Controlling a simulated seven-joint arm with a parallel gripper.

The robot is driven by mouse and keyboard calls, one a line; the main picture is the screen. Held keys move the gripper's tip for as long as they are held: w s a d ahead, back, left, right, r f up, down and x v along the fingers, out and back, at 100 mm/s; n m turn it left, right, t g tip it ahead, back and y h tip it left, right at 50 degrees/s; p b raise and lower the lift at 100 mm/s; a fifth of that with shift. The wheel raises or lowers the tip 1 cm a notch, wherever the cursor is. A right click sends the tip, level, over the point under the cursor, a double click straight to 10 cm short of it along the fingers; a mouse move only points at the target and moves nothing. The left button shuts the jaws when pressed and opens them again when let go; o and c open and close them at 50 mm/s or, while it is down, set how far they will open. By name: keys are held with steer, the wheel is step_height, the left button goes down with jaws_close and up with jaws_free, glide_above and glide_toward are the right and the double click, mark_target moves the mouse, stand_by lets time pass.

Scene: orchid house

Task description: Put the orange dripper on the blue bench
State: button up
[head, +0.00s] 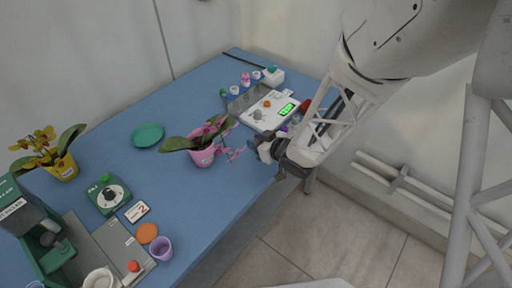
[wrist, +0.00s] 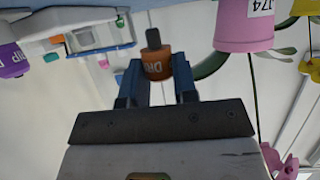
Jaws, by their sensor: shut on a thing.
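The orange dripper (wrist: 157,66), with a dark tip and lettering on its side, is between the two blue fingers of my gripper (wrist: 159,80) in the wrist view. My gripper is shut on it. In the head view my gripper (head: 266,151) is at the right edge of the blue bench (head: 178,108), beside the pink orchid pot. The dripper cannot be made out there, and I cannot tell the gripper's height over the bench edge.
A pink pot (head: 201,155) with an orchid stands left of my gripper; it also shows in the wrist view (wrist: 245,28). A white scale (head: 270,111) with a green display is behind. A green saucer (head: 148,135) lies further left. Bare bench lies around the saucer.

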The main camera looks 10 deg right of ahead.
steer(key=shift+w, duration=0.35)
steer(key=shift+s+f, duration=0.1)
steer(key=shift+f, duration=1.7)
steer(key=shift+f, duration=0.1)
steer(key=o, duration=0.9)
steer(key=shift+v, duration=6)
